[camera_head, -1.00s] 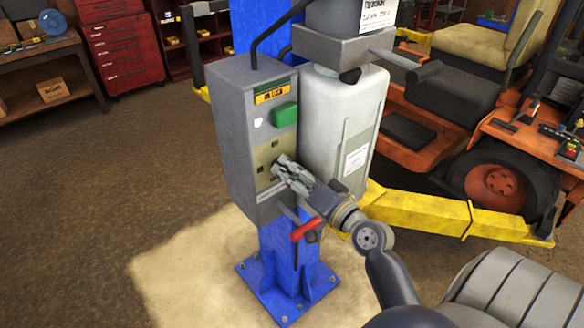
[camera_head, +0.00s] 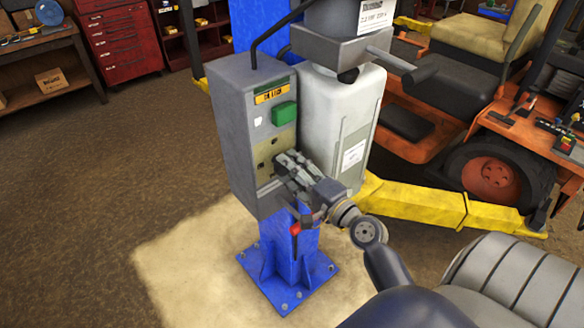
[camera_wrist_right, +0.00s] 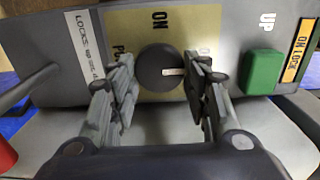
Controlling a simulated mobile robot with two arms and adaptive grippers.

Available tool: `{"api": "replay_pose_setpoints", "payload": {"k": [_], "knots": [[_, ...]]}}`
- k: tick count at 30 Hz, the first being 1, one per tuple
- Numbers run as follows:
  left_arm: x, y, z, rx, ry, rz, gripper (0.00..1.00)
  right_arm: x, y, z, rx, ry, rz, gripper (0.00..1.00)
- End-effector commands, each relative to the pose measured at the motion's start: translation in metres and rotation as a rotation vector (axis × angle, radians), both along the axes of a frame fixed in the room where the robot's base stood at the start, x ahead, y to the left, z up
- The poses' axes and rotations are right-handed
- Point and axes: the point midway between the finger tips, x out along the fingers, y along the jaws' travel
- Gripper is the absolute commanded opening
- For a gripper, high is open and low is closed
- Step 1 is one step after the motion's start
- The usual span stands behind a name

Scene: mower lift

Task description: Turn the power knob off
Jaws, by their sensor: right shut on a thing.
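The power knob (camera_wrist_right: 160,68) is round and dark with a white pointer line. In the right wrist view the line points right, towards the side with the green button. An "ON" label (camera_wrist_right: 159,20) is above the knob, and another label beside the right finger is partly covered. My right gripper (camera_wrist_right: 160,75) has a finger on each side of the knob and is shut on it. In the head view my right gripper (camera_head: 283,163) is at the front of the grey control box (camera_head: 232,135) and hides the knob. My left gripper is not in view.
The green UP button (camera_head: 284,113) is above the knob plate. A red-tipped lever (camera_head: 295,240) is below the box, close under my right wrist. The blue post (camera_head: 290,255) stands bolted to the floor. A white tank (camera_head: 340,120) and yellow lift arm (camera_head: 410,200) are to the right.

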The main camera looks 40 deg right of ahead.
Motion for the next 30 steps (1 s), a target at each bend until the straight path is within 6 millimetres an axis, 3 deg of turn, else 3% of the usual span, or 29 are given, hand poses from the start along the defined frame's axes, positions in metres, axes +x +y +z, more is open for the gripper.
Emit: {"api": "replay_pose_setpoints", "payload": {"k": [15, 16, 18, 30], "knots": [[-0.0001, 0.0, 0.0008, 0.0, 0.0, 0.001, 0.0, 0.0, -0.0004, 0.0002, 0.02, 0.001, -0.001, 0.2], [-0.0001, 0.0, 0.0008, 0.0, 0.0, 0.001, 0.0, 0.0, -0.0004, 0.0002, 0.02, 0.001, -0.001, 0.48], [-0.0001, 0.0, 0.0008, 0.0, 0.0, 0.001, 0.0, 0.0001, -0.0004, 0.0002, 0.02, 0.001, -0.001, 0.63], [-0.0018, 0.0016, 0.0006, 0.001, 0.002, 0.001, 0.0, -0.0022, -0.0004, -0.0005, 0.017, 0.002, 0.0, 0.63]]}}
